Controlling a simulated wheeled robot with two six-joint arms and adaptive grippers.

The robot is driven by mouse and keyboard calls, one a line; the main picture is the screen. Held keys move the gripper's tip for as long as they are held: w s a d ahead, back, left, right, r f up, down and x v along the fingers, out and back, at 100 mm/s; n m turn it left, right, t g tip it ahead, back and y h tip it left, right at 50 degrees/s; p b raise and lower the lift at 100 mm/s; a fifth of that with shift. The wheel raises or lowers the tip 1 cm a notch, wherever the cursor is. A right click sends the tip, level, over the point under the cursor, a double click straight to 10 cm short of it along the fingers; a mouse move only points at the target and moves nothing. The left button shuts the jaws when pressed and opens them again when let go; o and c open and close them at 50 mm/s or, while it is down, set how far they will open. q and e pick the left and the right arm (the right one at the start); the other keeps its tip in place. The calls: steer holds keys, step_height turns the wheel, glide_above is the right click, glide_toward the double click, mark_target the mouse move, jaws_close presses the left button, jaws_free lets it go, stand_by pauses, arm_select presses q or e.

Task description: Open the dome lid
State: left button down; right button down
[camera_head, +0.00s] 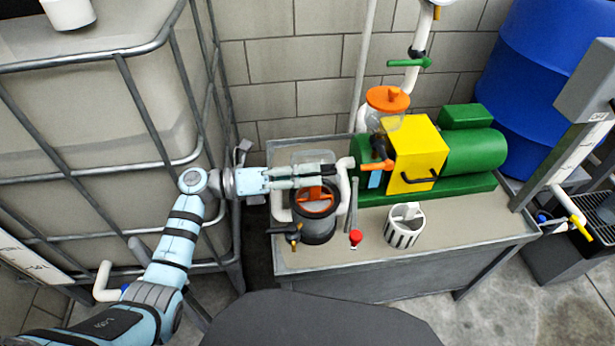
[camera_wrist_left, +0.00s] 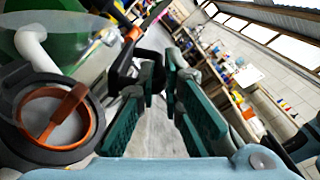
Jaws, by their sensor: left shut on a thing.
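The strainer housing (camera_head: 318,229) is a dark grey pot with an orange ring on top, standing at the left of the bench. Its ring and an orange bar (camera_wrist_left: 62,112) also show in the left wrist view. A clear dome lid (camera_head: 311,156) appears tilted up behind the ring; its outline is faint. My left gripper (camera_head: 325,172) reaches in from the left over the housing and covers part of the ring and lid. In the left wrist view its green-padded fingers close around a dark piece (camera_wrist_left: 150,62), seemingly the lid's handle. My right gripper is out of view.
A white slotted basket (camera_head: 404,230) and a red-tipped tool (camera_head: 355,238) are on the bench (camera_head: 460,228). A yellow and green pump (camera_head: 418,155) stands behind, with an orange-capped clear pot (camera_head: 387,100). A caged tank (camera_head: 100,120) is at left.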

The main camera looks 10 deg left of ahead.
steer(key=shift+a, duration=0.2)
arm_select(q)
steer(key=c, duration=2)
jaws_free()
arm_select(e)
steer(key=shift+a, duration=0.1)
arm_select(q)
steer(key=shift+o, duration=0.2)
steer(key=shift+a, duration=0.1)
steer(key=shift+s+a, duration=0.1)
steer(key=shift+a, duration=0.25)
steer(key=v, duration=0.6)
steer(key=shift+a, duration=0.3)
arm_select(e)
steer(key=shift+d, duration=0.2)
arm_select(q)
steer(key=shift+f, duration=0.15)
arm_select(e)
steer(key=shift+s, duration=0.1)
